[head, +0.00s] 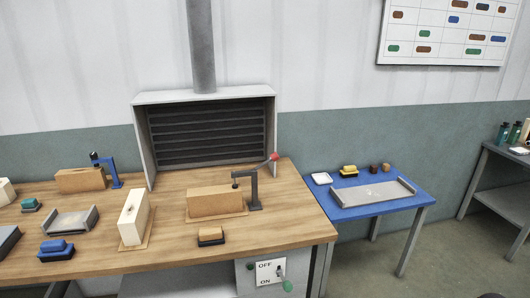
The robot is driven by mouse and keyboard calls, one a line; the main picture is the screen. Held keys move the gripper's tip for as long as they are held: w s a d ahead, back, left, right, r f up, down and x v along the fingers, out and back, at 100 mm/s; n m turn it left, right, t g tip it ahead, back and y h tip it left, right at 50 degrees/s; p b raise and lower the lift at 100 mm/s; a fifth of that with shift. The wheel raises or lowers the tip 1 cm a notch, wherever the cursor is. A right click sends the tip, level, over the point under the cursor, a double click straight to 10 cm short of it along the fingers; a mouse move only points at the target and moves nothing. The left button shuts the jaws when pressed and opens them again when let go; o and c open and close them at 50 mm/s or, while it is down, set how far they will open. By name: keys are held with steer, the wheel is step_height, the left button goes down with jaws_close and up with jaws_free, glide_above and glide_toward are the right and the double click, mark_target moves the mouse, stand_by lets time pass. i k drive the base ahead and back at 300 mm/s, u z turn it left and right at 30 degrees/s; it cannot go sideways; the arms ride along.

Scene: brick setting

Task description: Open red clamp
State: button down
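The red clamp (254,190) stands on the wooden workbench, right of centre in the head view. It has a dark grey post and a handle that slants up to the right, ending in a red knob (274,157). Its arm reaches left over a tan block (214,203) on a thin board. The dark pad at the arm's end is at the block's top; I cannot tell whether it presses on it. My gripper is not in view.
A blue clamp (117,180) stands by another tan block (81,180). A pale block (133,218), a small brush-like block (210,237) and a grey tray (72,222) lie on the workbench (175,252). A vented hood (141,145) is behind. A blue table (345,206) is right.

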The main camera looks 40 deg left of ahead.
mark_target(274, 157)
steer(key=u, duration=0.45)
steer(key=i, duration=0.6)
steer(key=u, duration=0.8)
steer(key=i, duration=0.65)
steer(key=u, duration=0.35)
